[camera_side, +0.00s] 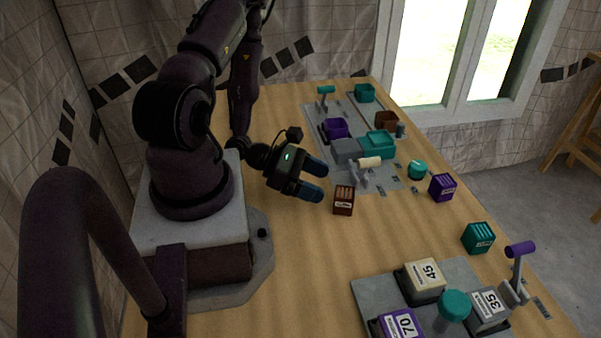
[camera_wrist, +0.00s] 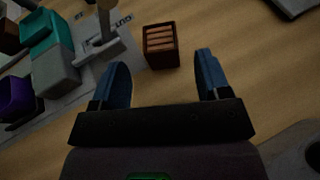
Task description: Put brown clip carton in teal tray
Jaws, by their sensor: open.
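The brown clip carton (camera_side: 344,200) stands upright on the wooden table, just beyond my fingertips. In the wrist view the carton (camera_wrist: 161,46) is ahead of the gap between the fingers, slightly left of its middle. My gripper (camera_side: 315,181) is open and empty, with blue fingers pointing toward the carton; they also show in the wrist view (camera_wrist: 163,70). A teal tray (camera_side: 379,145) sits on the grey panel beyond the carton and partly shows in the wrist view (camera_wrist: 40,28). A second, smaller teal container (camera_side: 364,92) stands at the far end.
A grey block (camera_side: 346,150), a purple tray (camera_side: 337,128) and a brown tray (camera_side: 387,120) are near the teal tray. A cream-handled lever (camera_side: 369,162) rises between carton and tray. Purple (camera_side: 442,187) and teal (camera_side: 478,237) cartons stand right.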

